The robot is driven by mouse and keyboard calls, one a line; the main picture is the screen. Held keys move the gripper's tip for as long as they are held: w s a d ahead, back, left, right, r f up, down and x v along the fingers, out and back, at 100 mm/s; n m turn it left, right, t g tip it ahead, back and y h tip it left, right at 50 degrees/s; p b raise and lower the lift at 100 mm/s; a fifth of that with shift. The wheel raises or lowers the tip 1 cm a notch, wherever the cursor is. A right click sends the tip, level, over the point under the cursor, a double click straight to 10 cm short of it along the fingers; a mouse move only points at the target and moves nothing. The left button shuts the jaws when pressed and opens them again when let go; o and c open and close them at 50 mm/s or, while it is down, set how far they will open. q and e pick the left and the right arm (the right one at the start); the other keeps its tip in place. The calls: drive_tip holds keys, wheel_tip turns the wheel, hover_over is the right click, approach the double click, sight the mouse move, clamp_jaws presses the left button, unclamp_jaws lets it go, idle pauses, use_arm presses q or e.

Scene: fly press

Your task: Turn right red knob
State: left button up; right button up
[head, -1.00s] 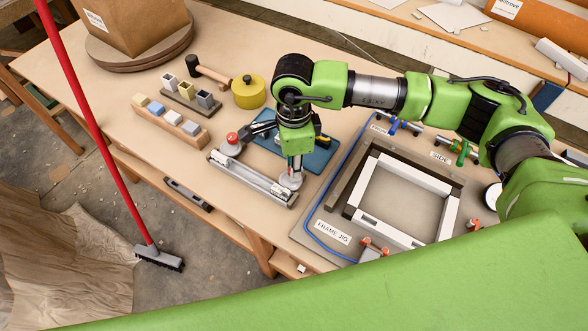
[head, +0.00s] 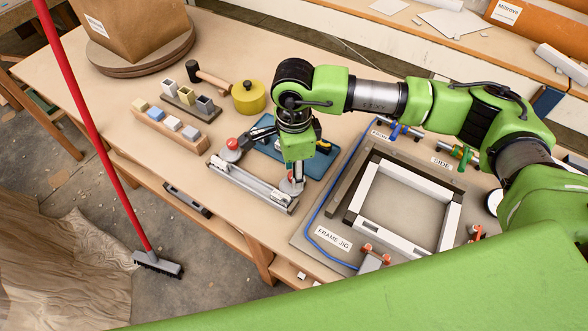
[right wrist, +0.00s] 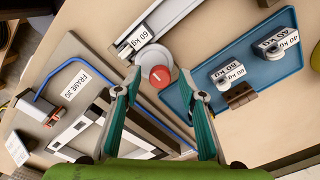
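The press-like device (head: 250,180) is a grey rail lying near the table's front edge, with a round red-topped knob at each end. The left red knob (head: 232,144) is in plain view. The right red knob (right wrist: 160,77) sits on a pale round base, and my right gripper (head: 297,180) partly hides it in the head view. In the right wrist view my right gripper (right wrist: 160,80) is open, pointing down at the knob, with a fingertip on either side. I cannot tell whether the fingers touch it. My left gripper is not in view.
A blue tray (head: 318,165) with labelled weights (right wrist: 228,73) lies just behind the device. The frame jig (head: 330,215) with a white frame is to the right. A yellow tin (head: 249,97), a mallet (head: 208,77) and block racks (head: 165,132) stand to the left.

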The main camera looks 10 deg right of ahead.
drive_tip(key=shift+r, duration=0.15)
wheel_tip(320, 180, up, 12)
idle(0.3)
drive_tip(key=shift+f, duration=0.2)
idle(0.3)
